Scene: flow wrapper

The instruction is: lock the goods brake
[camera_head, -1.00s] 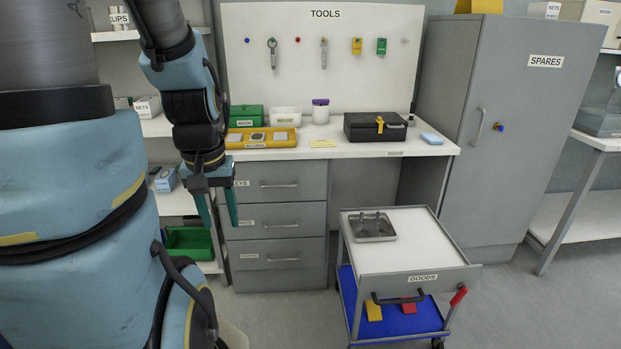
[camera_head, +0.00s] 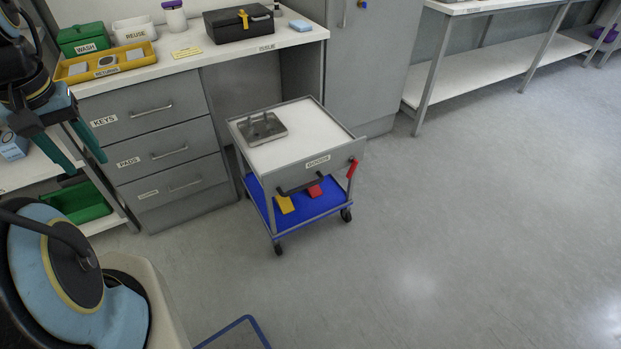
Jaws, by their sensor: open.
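A red lever (camera_head: 351,169), which looks like the brake, sticks out at the cart's right front corner. It slants, and I cannot tell from it whether the brake is locked. My gripper (camera_head: 78,158) hangs at the far left by the drawers, open and empty, its teal fingers pointing down. It is well apart from the cart.
A metal tray (camera_head: 262,128) sits on the cart top. A yellow block (camera_head: 285,204) and a red block (camera_head: 315,191) lie on its blue lower shelf (camera_head: 330,199). The drawer unit (camera_head: 150,150) stands at left. The floor (camera_head: 450,220) right of the cart is clear.

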